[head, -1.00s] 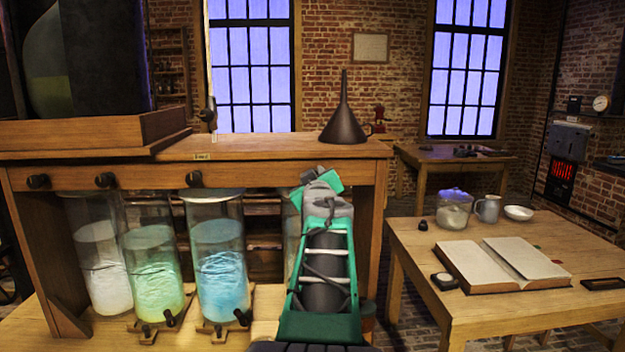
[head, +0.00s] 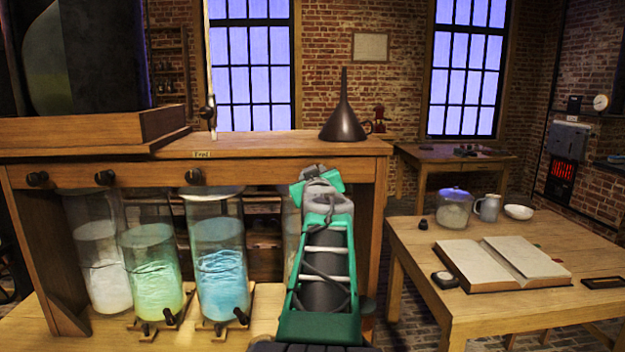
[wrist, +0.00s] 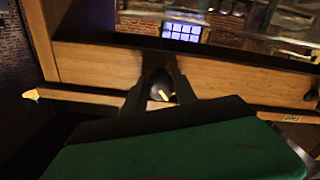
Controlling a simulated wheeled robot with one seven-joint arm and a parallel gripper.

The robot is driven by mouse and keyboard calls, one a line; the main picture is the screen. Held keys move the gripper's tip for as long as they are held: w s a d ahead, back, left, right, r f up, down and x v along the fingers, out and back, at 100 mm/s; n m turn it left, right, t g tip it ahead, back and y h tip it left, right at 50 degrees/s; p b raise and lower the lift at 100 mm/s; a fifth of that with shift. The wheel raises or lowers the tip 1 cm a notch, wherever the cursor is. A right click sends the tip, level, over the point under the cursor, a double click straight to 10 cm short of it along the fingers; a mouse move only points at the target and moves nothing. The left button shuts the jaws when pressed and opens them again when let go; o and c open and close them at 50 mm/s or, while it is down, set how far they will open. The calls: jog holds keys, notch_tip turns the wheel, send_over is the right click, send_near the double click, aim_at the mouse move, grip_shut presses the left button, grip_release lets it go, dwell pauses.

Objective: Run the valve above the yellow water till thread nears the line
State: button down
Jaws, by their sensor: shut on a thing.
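My gripper (wrist: 158,82) is shut on a dark round valve knob (wrist: 157,92) with a pale mark, on the wooden rail. In the head view my wrist and gripper (head: 320,183) cover that knob, the right-hand one of the row. A glass jar (head: 291,222) stands below and behind my arm; only its left edge shows, and its water, thread and line are hidden. The jar with yellow-green water (head: 152,280) is second from left, under another knob (head: 105,178). A white-filled jar (head: 102,260) and a blue one (head: 221,270) flank it.
Knobs also sit above the white jar (head: 37,179) and the blue jar (head: 194,176). A dark funnel (head: 343,122) stands on the bench top. The right table (head: 425,245) holds an open book (head: 500,265), a jug and a bowl.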

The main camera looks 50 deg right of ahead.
jog(key=m, duration=0.2)
jog(key=m+b, duration=0.1)
jog(key=m, duration=0.1)
jog(key=shift+f, duration=0.25)
jog(key=shift+r+m, duration=0.2)
jog(key=shift+m, duration=0.4)
jog(key=shift+f+m+b, duration=0.15)
jog(key=shift+m+b, duration=0.45)
jog(key=shift+m, duration=1.2)
jog(key=c, duration=0.8)
grip_release()
jog(key=shift+r, duration=0.2)
